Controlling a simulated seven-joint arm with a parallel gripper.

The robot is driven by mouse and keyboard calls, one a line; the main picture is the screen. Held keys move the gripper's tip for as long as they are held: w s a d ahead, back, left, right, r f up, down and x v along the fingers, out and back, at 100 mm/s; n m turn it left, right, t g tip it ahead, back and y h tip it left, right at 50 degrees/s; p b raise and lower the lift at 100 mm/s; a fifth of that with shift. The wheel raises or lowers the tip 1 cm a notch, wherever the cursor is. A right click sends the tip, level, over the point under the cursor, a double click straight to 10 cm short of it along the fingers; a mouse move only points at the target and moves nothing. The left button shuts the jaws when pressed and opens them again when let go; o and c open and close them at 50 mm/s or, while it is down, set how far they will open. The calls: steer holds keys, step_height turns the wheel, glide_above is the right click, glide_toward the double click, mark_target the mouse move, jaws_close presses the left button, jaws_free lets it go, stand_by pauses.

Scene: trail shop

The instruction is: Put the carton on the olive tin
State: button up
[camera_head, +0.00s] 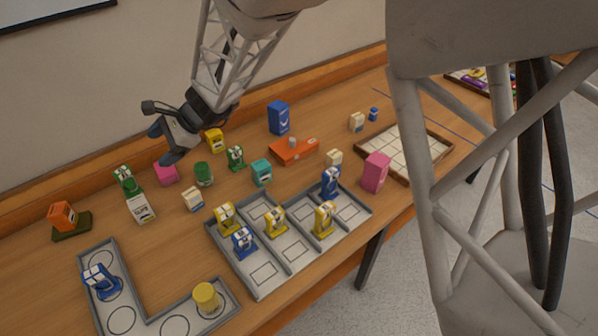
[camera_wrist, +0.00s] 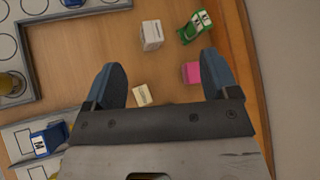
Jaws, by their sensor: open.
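A dark olive flat block (camera_head: 72,229), perhaps the olive tin, lies at the far left with an orange box-like item (camera_head: 62,216) tilted on top. A white carton-like box with a green band (camera_head: 140,206) stands to its right, and it shows in the wrist view (camera_wrist: 151,35). A small cream carton-like block (camera_head: 193,200) also shows in the wrist view (camera_wrist: 142,95). I cannot tell which is the carton. My gripper (camera_head: 166,143) is open and empty, above the table near the back. Its blue fingers (camera_wrist: 162,68) are spread, with nothing between them.
A pink block (camera_head: 166,174), a green cylinder (camera_head: 203,174) and a green item (camera_head: 123,178) stand close by. A grey compartment tray (camera_head: 258,285) and an L-shaped grey tray (camera_head: 145,327) fill the front. The wall is just behind.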

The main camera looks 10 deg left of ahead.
steer(key=s+d+r+n+t+h, duration=0.1)
steer(key=d+r+n, duration=0.15)
steer(key=d, duration=0.85)
steer(key=s+d+r+n+t+h, duration=0.15)
steer(key=d+r, duration=0.25)
steer(key=d, duration=0.7)
steer(key=s+d+r+n+t+h, duration=0.1)
steer(key=s+d+r+h, duration=0.15)
steer(key=d, duration=0.85)
steer(key=s+d+n+t+h, duration=0.1)
steer(key=s+d, duration=0.4)
steer(key=d, duration=0.3)
steer(key=s+d+n+t+h, duration=0.1)
steer(key=s+d+h, duration=0.1)
steer(key=s+d, duration=0.3)
steer(key=s+d+r+n+t+h, duration=0.1)
steer(key=s+d, duration=0.4)
steer(key=d, duration=0.7)
steer(key=shift+h, duration=0.7)
